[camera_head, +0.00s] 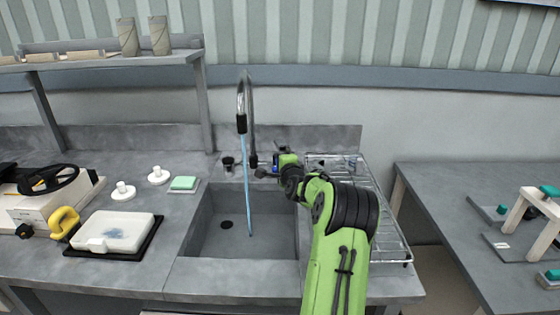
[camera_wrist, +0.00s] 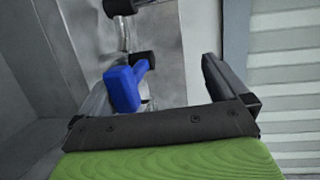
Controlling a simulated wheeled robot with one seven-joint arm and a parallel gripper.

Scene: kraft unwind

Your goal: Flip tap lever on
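The tap (camera_head: 250,110) has a tall, curved grey neck at the back of the sink (camera_head: 190,240). A thin blue stream (camera_head: 246,190) runs from its spout down into the basin. The blue tap lever (camera_wrist: 123,88) shows in the wrist view, left of centre, on a dark mount. My gripper (camera_head: 274,165) is beside the tap base in the head view, with a small blue patch near it. In the wrist view my gripper (camera_wrist: 155,78) is spread open; its right finger stands clear of the lever.
A wire drying rack (camera_head: 390,235) stands right of the sink, partly behind my arm. A dark cup (camera_head: 228,163) is left of the tap. A green sponge (camera_head: 183,183), white knobs and a white tray (camera_head: 115,230) lie on the left counter. A shelf (camera_head: 110,62) is above.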

